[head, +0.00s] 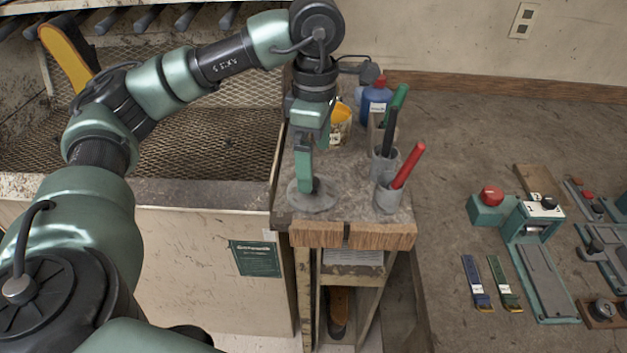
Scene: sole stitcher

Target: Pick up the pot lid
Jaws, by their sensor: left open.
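The pot lid (300,203) is a grey round disc with a dark knob. It lies flat near the front left corner of the small work stand in the head view. My left gripper (310,186) points down right over the lid, with its fingertips at the knob. Its jaws are open. The green finger partly hides the lid and knob, and I cannot tell whether the fingers touch it. My right gripper is not in view.
Grey cups with a red-handled tool (408,166) and other tools stand right of the lid. Behind are a yellow pot (340,118) and a blue bottle (376,103). A mesh-lined bin (200,140) is left. The right bench holds a green press (540,265) and straps.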

